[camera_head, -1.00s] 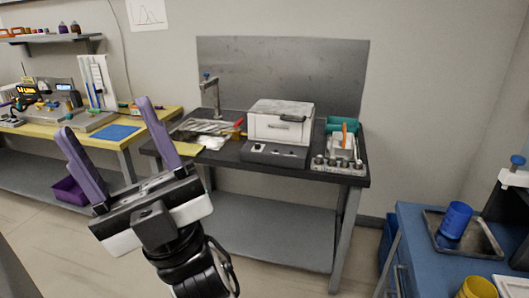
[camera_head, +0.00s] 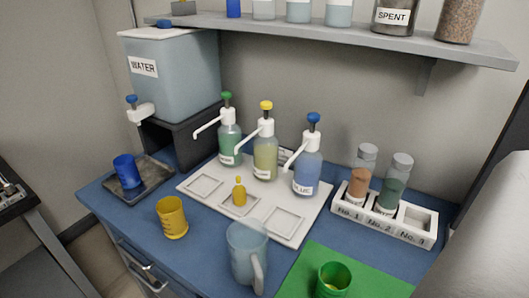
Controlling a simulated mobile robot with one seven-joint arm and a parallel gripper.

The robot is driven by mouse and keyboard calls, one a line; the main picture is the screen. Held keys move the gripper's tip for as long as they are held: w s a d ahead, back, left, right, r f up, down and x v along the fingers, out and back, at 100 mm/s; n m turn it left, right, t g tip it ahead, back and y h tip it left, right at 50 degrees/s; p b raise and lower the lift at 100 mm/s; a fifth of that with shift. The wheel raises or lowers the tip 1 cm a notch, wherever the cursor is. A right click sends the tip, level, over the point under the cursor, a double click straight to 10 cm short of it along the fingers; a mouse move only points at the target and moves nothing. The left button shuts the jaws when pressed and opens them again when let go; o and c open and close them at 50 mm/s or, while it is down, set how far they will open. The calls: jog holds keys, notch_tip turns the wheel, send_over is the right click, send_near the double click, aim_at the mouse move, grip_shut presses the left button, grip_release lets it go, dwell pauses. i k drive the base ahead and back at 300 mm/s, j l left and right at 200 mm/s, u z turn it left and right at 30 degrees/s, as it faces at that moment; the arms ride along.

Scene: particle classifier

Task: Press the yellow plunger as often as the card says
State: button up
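The yellow plunger (camera_head: 266,105) tops the middle pump bottle (camera_head: 265,158), which holds yellowish liquid and has a white spout pointing left. It stands at the back of a white tray (camera_head: 224,205), between a green-topped pump bottle (camera_head: 229,140) and a blue-topped pump bottle (camera_head: 307,168). A small yellow piece (camera_head: 239,193) stands at the middle of three square recesses in front of the bottles. My gripper is not in this view.
A water tank (camera_head: 180,75) stands at the back left, a blue cup (camera_head: 125,171) below its tap. A yellow cup (camera_head: 172,218), a clear jug (camera_head: 247,252) and a green cup (camera_head: 334,278) stand in front. A vial rack (camera_head: 385,220) is right; a shelf (camera_head: 330,36) hangs above.

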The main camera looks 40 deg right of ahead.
aim_at(266, 105)
jog(key=j+z, duration=0.15)
jog(key=z, duration=0.3)
jog(key=j+z, duration=0.15)
jog(key=z, duration=0.3)
jog(key=j+z, duration=0.2)
jog(key=z, duration=0.25)
